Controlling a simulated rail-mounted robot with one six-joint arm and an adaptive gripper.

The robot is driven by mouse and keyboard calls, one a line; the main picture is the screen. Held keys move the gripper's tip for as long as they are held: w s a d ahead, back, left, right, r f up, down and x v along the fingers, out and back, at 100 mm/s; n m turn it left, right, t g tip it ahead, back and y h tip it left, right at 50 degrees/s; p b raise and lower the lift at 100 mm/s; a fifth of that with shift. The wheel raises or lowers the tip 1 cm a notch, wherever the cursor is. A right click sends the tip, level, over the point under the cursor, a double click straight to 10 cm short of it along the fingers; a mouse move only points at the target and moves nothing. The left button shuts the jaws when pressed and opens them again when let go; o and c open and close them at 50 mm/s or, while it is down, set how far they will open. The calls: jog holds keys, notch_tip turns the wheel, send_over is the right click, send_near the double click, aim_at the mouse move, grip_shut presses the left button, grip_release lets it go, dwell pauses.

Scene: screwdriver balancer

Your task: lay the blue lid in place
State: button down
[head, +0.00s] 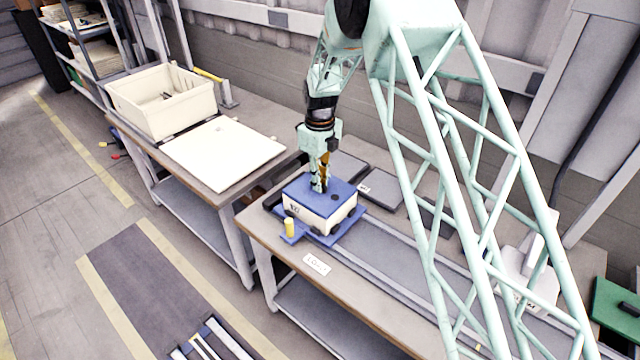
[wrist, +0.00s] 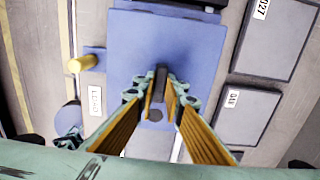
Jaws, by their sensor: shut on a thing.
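The blue lid (head: 340,188) is over the cream box (head: 312,217) on the bench and looks roughly level. I cannot tell whether it rests fully on the rim. The box stands on a blue base plate (head: 350,230). My gripper (head: 319,188) is above the lid, pointing down. In the wrist view, my gripper (wrist: 162,92) is shut on the lid's dark upright handle (wrist: 160,76). The lid (wrist: 165,45) spreads out beneath the fingers there, hiding most of the box.
A yellow peg (head: 289,228) stands at the base plate's left corner. Grey flat plates (head: 380,190) lie behind the box. A rail track (head: 430,255) runs right along the bench. A cream bin (head: 160,100) and white panel (head: 223,152) occupy the left bench.

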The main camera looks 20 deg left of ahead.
jog(key=c, duration=2.6)
grip_release()
jog(key=shift+r, duration=0.15)
notch_tip(320, 180, up, 12)
